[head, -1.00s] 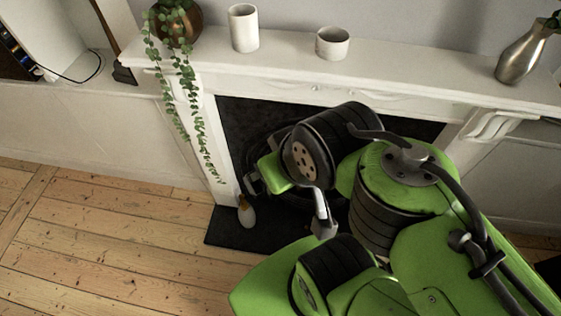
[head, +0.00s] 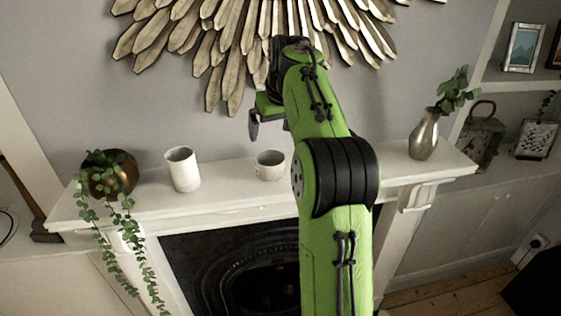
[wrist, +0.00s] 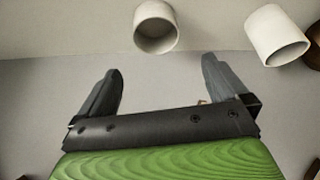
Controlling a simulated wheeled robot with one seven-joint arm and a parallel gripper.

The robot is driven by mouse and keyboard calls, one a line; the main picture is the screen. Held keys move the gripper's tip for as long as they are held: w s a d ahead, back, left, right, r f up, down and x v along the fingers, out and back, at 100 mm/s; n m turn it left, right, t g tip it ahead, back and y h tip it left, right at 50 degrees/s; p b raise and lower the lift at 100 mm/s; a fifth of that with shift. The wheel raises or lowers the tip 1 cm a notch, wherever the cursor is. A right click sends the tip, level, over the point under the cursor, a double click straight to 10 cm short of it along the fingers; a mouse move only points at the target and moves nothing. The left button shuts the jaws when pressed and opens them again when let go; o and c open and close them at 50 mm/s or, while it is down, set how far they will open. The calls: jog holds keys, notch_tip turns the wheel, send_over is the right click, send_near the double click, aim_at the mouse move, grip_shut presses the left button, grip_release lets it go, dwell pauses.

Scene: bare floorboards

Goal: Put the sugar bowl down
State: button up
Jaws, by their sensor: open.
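A short white cup-like bowl (head: 270,165), which looks like the sugar bowl, stands upright on the white mantelpiece (head: 225,187), near its middle. In the wrist view the bowl (wrist: 156,28) is at the top, beyond the fingers, with its open mouth showing. My gripper (head: 254,128) is raised above the mantelpiece, up and slightly left of the bowl, near the wall. In the wrist view my gripper (wrist: 163,90) has its two dark fingers spread wide with nothing between them. The bowl is apart from the fingers.
A taller white vase (head: 182,169) and a copper pot with trailing plant (head: 108,178) stand left of the bowl. A silver vase (head: 424,138) stands at the right end. A golden sunburst decoration (head: 215,40) hangs close behind my arm.

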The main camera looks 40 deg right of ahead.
aim_at(270, 158)
jog(key=x, duration=0.3)
jog(key=b+x, duration=0.1)
jog(key=x, duration=0.3)
jog(key=d+x, duration=0.1)
jog(key=x, duration=0.2)
jog(key=shift+w+f+b, duration=0.2)
jog(key=shift+f+b, duration=0.05)
jog(key=shift+b, duration=0.1)
jog(key=x, duration=0.5)
jog(key=shift+s+a+f, duration=0.1)
jog(key=shift+s+a, duration=0.05)
jog(key=shift+s, duration=0.15)
jog(key=shift+w+f, duration=0.15)
jog(key=shift+c, duration=1.4)
jog(key=c, duration=0.6)
jog(key=shift+o, duration=0.2)
notch_tip(270, 158, up, 10)
jog(key=p, duration=0.3)
